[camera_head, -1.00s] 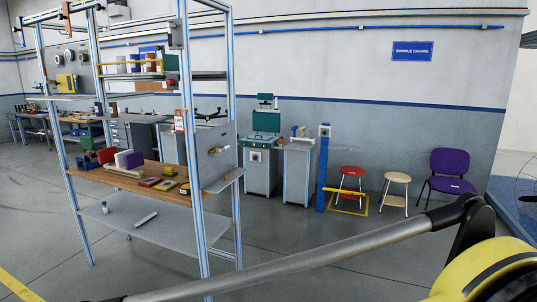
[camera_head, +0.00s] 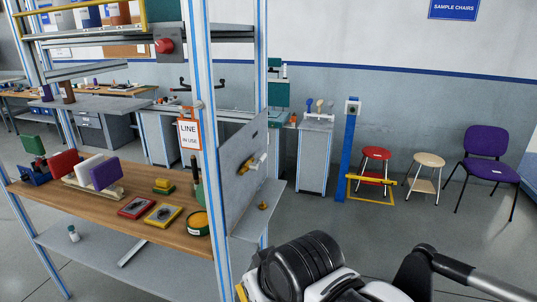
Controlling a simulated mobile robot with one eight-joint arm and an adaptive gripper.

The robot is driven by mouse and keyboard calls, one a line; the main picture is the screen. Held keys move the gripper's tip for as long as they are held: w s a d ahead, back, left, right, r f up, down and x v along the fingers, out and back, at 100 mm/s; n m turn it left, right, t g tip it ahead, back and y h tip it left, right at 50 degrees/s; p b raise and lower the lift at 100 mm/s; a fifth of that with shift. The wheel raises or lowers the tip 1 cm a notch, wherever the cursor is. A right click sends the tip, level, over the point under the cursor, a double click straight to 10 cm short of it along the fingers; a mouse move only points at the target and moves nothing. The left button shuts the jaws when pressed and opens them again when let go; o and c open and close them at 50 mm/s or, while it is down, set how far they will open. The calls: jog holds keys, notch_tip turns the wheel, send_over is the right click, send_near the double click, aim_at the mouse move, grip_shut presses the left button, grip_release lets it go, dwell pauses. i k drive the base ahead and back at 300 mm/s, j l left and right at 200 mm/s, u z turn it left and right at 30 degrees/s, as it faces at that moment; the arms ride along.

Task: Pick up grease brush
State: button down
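I cannot make out a grease brush for certain. A round tin with a yellow top and green side (camera_head: 197,222) stands at the right end of the workbench's wooden top (camera_head: 115,205). A slim dark green upright object (camera_head: 196,178) stands just behind it, partly hidden by the bench post. A small yellow and white item (camera_head: 252,164) is on the grey side panel (camera_head: 240,185), too small to identify. Parts of my arm cross the bottom right, but my gripper does not show.
A red-framed tray (camera_head: 136,207) and a yellow-framed tray (camera_head: 163,214) lie left of the tin. Blue-striped frame posts (camera_head: 215,150) stand in front of the bench end. A red stool (camera_head: 376,165), a wooden stool (camera_head: 426,172) and a purple chair (camera_head: 487,160) stand right. Open floor lies between.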

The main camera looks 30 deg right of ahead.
aim_at(193, 159)
jog(key=i+z, duration=0.1)
jog(key=u, duration=4.35)
jog(key=z, duration=4.35)
jog(key=i+j+z, duration=0.3)
jog(key=i+j, duration=0.15)
jog(key=i+j+z, duration=0.15)
jog(key=j, duration=0.3)
jog(key=i+j+z, duration=0.3)
jog(key=j, duration=0.4)
jog(key=i, duration=0.05)
